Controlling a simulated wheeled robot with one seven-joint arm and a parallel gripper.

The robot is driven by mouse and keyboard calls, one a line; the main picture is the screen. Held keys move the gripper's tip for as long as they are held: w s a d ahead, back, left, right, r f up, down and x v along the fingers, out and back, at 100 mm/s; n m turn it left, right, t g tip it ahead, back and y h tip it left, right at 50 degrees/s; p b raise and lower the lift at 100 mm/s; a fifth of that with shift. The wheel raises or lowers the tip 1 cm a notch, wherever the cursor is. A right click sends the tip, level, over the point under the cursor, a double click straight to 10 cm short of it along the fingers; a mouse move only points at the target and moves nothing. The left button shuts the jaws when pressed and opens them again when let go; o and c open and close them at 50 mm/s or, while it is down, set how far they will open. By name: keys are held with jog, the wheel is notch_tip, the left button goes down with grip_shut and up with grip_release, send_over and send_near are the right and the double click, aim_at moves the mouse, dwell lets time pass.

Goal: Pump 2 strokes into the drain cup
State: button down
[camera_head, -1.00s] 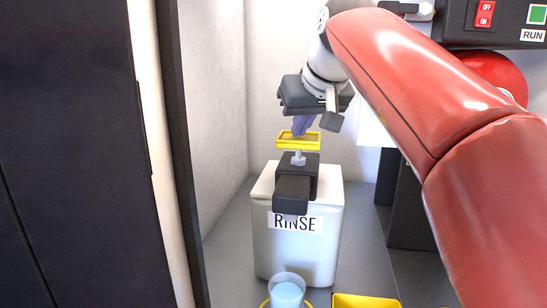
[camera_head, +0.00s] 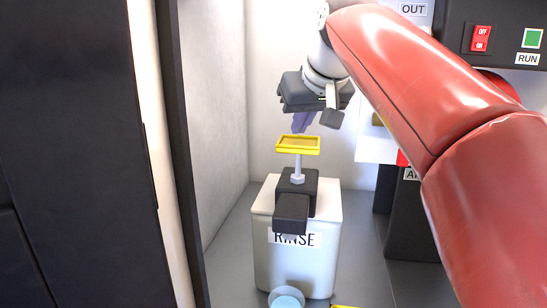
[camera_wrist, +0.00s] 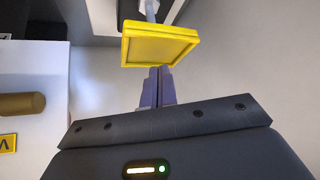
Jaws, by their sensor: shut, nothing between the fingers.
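The yellow pump plate (camera_head: 298,145) sits on a metal rod above the black pump head (camera_head: 291,208). The pump stands on the white canister labelled RINSE (camera_head: 297,265). The plate is raised, with a length of rod showing beneath it. My gripper (camera_head: 302,122) is shut and empty, its purple fingers pointing down just above the plate with a small gap. In the wrist view the shut fingertips (camera_wrist: 160,75) are near the edge of the yellow plate (camera_wrist: 158,45). The cup with blue liquid (camera_head: 287,299) stands in front of the canister, partly cut off by the lower edge.
A dark machine with a red switch (camera_head: 481,38) and a green RUN button (camera_head: 532,38) stands at the right. A dark panel (camera_head: 80,150) and a pale wall (camera_head: 215,110) bound the left. Grey floor is free beside the canister.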

jog(key=shift+r, duration=2.05)
